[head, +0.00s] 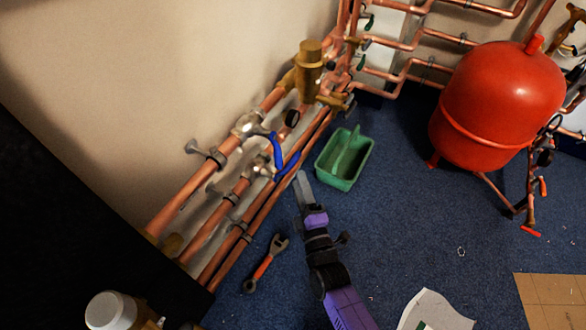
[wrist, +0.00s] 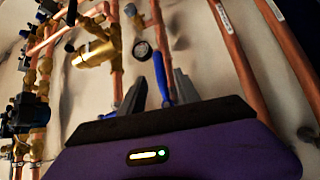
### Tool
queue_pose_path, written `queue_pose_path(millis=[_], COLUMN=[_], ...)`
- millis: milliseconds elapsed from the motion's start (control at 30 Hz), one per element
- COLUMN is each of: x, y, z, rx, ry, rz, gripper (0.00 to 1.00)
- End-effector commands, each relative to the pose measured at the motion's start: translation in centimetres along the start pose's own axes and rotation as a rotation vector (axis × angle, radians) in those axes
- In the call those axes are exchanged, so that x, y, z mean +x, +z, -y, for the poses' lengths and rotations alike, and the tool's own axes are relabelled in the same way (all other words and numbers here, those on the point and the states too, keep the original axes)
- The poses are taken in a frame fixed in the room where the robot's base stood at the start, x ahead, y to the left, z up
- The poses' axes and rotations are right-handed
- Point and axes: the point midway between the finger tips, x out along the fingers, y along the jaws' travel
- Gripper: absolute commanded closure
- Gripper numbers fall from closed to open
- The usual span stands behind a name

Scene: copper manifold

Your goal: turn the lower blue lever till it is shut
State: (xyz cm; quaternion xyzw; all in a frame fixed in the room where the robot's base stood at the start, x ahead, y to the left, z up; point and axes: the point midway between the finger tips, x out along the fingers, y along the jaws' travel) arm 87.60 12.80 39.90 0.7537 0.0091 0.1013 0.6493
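The lower blue lever (head: 288,166) sits on a copper pipe along the wall, slanting up to the right in the head view. The upper blue lever (head: 277,150) is just above and left of it. My gripper (head: 302,178) is right beside the lower lever, reaching in from the floor side. In the wrist view, a blue lever (wrist: 161,76) stands between my open gripper's fingers (wrist: 157,92), nearer the right finger. It looks like the lower one. Contact with either finger cannot be told. The lever's near end is hidden behind my gripper body.
Copper pipes (head: 236,190) run along the wall beside my gripper. A green tray (head: 345,178) stands on the floor close to its right, with a red tank (head: 500,100) farther right. A wrench (head: 265,264) lies on the blue carpet. A round gauge (wrist: 142,50) is near the lever.

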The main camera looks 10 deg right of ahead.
Motion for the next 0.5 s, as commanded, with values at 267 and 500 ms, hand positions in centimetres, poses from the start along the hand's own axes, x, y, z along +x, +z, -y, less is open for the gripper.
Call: queue_pose_path(millis=[267,500], x=[3.3,6.6], y=[0.0,0.0], z=[0.2,0.2], rx=[-0.003,-0.003], ry=[0.005,0.002], rz=[0.0,0.0], gripper=[0.61,0.61])
